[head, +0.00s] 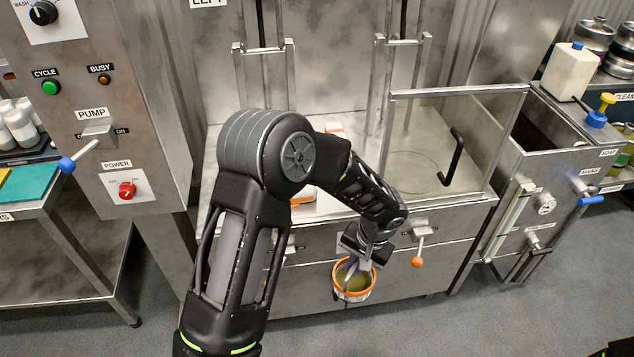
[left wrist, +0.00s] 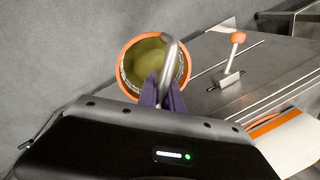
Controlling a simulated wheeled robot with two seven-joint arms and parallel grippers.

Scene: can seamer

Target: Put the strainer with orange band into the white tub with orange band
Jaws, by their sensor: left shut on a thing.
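My left gripper (head: 362,257) is shut on the bent metal handle of the strainer with orange band (head: 354,292). The strainer hangs in the air in front of the machine's front panel, its orange rim upward. In the left wrist view the strainer (left wrist: 128,68) shows its round orange rim and yellow-green inside, with the purple fingertips (left wrist: 164,97) at the handle. A white thing with orange (head: 303,197), perhaps the white tub with orange band, is mostly hidden behind my left arm. White and orange parts (left wrist: 292,142) also show at the lower right of the left wrist view. My right gripper is out of view.
An orange-knobbed lever (head: 417,255) sticks out of the front panel right of the strainer. A control panel (head: 95,110) is at left, and a soap and rinse unit (head: 560,150) at right.

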